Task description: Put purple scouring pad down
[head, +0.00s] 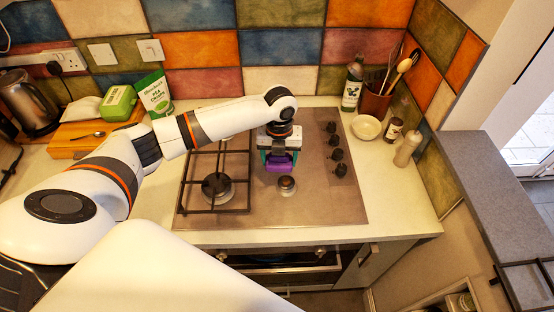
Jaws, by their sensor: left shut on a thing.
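My left gripper (279,158) reaches in from the left and points down over the hob (320,205). It is shut on the purple scouring pad (279,167), which shows between and below its fingers. The pad is just behind the small burner (287,185). I cannot tell whether the pad touches the hob surface. My right gripper is not in view.
A black pan grate (217,187) covers the hob's left side, and knobs (336,154) line its right. A wooden board (68,148) and kettle (27,103) are left.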

